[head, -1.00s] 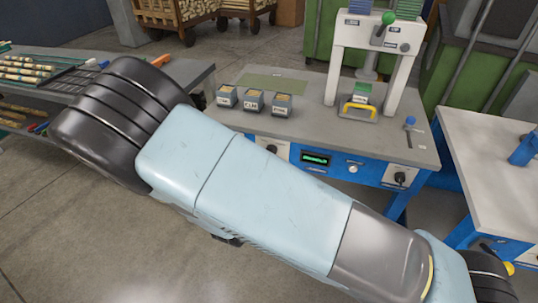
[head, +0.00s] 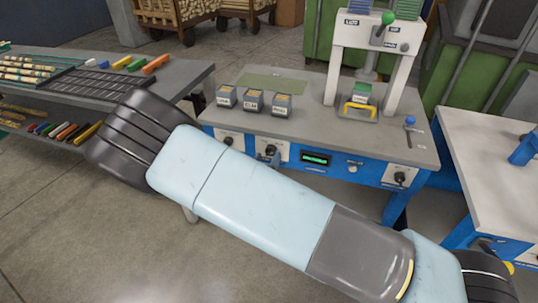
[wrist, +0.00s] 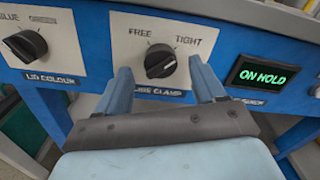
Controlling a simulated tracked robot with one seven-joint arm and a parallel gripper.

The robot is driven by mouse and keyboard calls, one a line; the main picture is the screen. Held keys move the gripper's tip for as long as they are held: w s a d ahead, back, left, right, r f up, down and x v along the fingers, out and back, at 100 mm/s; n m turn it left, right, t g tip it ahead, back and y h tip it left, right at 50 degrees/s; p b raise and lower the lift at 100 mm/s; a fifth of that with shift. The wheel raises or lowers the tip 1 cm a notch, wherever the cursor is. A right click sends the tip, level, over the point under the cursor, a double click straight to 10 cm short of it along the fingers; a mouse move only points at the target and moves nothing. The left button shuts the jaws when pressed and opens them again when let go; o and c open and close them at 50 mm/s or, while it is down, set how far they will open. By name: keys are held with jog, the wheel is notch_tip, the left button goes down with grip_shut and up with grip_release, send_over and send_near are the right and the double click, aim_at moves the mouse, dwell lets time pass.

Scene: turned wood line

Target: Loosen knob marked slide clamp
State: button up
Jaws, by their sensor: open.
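The slide clamp knob (wrist: 160,61) is a black round knob on a white plate, with FREE printed at upper left and TIGHT at upper right. Its pale pointer line slants toward the TIGHT side. The plate's lower label is partly covered by my left finger and reads "...IDE CLAMP". My gripper (wrist: 160,66) is open, with one blue finger on each side of the knob and a visible gap to it. Whether the tips reach its depth I cannot tell.
The lid colour knob (wrist: 26,45) is left of the clamp plate. A display (wrist: 262,75) reading ON HOLD is close to the right finger. The bench (head: 310,125) carries several small labelled bins and a white press frame (head: 334,60). A rack (head: 75,85) stands at left.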

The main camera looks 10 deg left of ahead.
aim_at(271, 151)
jog(key=shift+w+d, duration=0.1)
jog(key=shift+w, duration=1.25)
jog(key=c, duration=1.1)
